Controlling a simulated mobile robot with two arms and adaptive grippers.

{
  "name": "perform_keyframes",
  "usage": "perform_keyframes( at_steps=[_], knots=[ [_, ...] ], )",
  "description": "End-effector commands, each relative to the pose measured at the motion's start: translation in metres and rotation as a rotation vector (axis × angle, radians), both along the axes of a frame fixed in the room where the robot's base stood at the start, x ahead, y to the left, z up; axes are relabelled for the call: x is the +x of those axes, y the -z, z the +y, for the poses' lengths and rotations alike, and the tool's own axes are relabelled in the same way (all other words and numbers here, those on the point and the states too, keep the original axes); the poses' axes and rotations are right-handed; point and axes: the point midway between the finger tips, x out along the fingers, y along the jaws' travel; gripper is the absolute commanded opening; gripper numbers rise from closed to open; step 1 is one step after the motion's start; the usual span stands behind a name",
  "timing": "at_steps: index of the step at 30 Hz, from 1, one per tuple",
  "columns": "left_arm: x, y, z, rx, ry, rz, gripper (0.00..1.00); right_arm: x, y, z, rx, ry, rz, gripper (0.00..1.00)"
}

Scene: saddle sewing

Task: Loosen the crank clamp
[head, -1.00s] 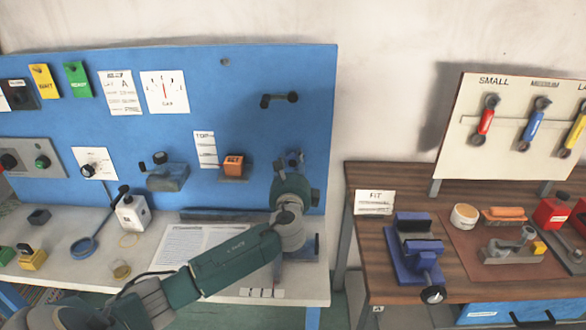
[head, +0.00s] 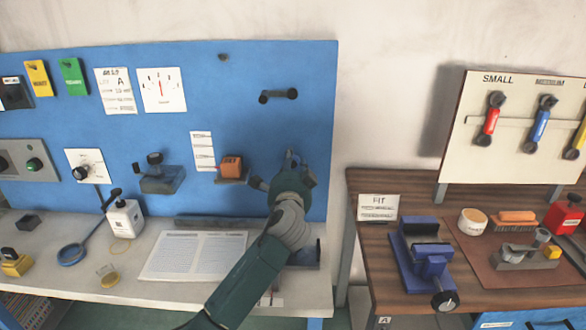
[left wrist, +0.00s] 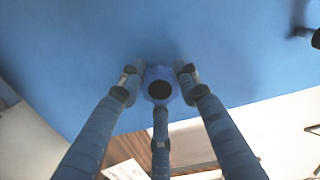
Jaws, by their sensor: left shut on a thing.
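My left gripper (head: 288,164) is up against the blue board, and its arm hides much of what lies behind it. In the left wrist view its fingers (left wrist: 159,82) close around a small blue knob with a dark round centre (left wrist: 160,90). The knob is mostly hidden in the head view. I cannot tell from the pictures whether it is part of the crank clamp. A dark crank-like handle (head: 279,96) is on the board above the gripper, apart from it. My right gripper is not in view.
An orange-faced block (head: 231,165) is on the board just left of the gripper. An open booklet (head: 194,255) lies on the white bench below. A blue vise (head: 425,260) stands on the wooden table at right. A dark block (head: 305,256) sits partly behind my arm.

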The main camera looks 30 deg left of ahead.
Motion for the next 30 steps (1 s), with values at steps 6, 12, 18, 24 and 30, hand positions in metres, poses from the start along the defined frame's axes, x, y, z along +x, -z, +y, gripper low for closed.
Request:
perform_keyframes(
  at_steps=[6, 12, 18, 24, 30],
  knots=[
    [0.000, 0.003, 0.002, -0.130, -0.005, -0.078, 0.06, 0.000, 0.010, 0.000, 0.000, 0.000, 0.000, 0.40],
    [-0.001, 0.002, 0.001, -0.206, -0.003, -0.124, 0.06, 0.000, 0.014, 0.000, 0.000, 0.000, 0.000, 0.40],
    [0.000, 0.002, 0.001, -0.241, -0.003, -0.146, 0.06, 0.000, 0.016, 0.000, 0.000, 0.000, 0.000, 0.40],
    [0.000, 0.002, 0.001, -0.250, -0.003, -0.150, 0.06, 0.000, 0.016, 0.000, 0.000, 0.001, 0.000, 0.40],
    [0.000, 0.002, 0.001, -0.250, -0.003, -0.149, 0.06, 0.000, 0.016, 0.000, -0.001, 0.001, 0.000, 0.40]
  ],
)
